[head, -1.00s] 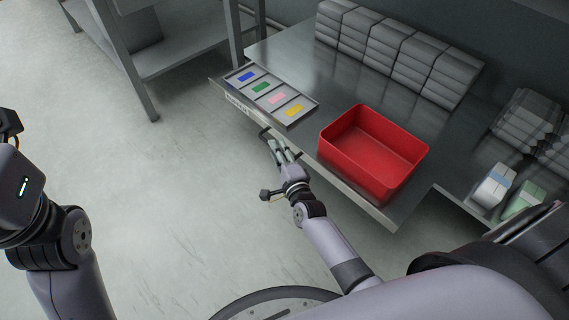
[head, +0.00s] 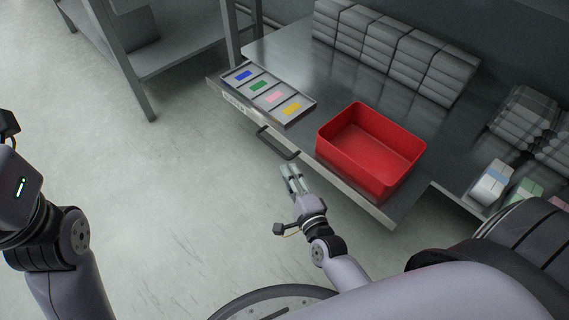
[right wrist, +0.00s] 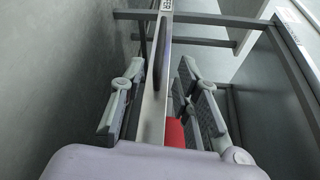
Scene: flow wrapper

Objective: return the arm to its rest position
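My right gripper (head: 290,179) is in front of the steel table, just below its dark handle (head: 277,143) in the head view and apart from it. In the right wrist view the two fingers of my right gripper (right wrist: 160,105) stand wide apart with nothing held between them. The handle (right wrist: 158,52) and the table's front edge show beyond and between the fingers. My left arm comes in at the left edge of the head view, and its gripper is out of the picture.
On the table (head: 300,60) are a red bin (head: 370,150), a tray (head: 268,93) with coloured cards, and stacked grey packs (head: 395,50). White and green packs (head: 492,183) lie at the right. A grey shelf (head: 185,45) stands at the back left. Open floor lies between the arms.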

